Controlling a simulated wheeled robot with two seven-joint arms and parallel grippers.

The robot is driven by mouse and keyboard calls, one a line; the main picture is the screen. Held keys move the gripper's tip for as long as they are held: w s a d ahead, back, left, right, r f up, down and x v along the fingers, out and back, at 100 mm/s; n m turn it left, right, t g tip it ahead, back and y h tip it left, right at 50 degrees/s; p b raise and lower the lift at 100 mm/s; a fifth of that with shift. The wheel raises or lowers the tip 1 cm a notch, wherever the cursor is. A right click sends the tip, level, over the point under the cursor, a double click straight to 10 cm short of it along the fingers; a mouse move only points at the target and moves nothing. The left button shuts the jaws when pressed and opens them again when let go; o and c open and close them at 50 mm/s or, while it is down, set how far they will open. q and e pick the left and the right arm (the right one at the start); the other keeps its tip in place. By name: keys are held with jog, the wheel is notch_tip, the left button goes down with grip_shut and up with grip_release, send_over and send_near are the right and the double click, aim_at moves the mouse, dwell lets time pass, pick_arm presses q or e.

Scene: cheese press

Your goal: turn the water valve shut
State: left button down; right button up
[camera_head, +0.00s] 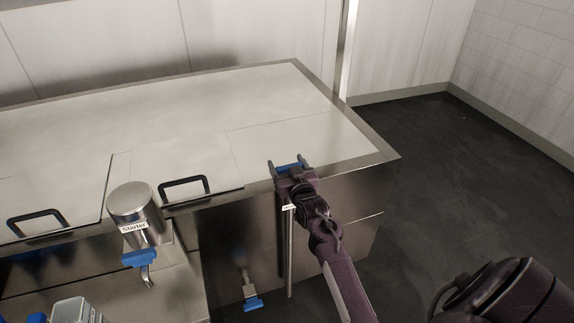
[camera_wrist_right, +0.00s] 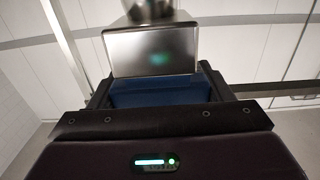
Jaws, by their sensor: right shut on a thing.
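My right gripper (camera_head: 288,164) is at the front edge of the steel vat, near its right corner. It is shut on a blue piece, the water valve's handle (camera_head: 289,169), which shows only as a strip between the fingers. In the right wrist view, blue (camera_wrist_right: 158,93) shows between the jaws, with a flat shiny metal plate (camera_wrist_right: 150,50) just beyond. A thin steel pipe (camera_head: 290,255) runs down below the gripper, with a small white label (camera_head: 289,207) too small to read. How far the valve is turned cannot be told. My left gripper is not in view.
The vat has pale lids (camera_head: 200,105) with black handles (camera_head: 185,184). A steel can labelled Starter (camera_head: 134,203) with a blue tap handle (camera_head: 140,258) stands at left. Another blue-handled valve (camera_head: 252,303) is low on the front. Dark floor (camera_head: 450,170) is free at right.

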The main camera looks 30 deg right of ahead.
jog(key=o, duration=1)
jog(key=shift+s, duration=0.15)
jog(key=shift+s+a+f, duration=0.1)
jog(key=shift+s+f, duration=0.05)
jog(key=shift+s, duration=0.15)
jog(key=b+v, duration=0.2)
jog(key=v, duration=0.5)
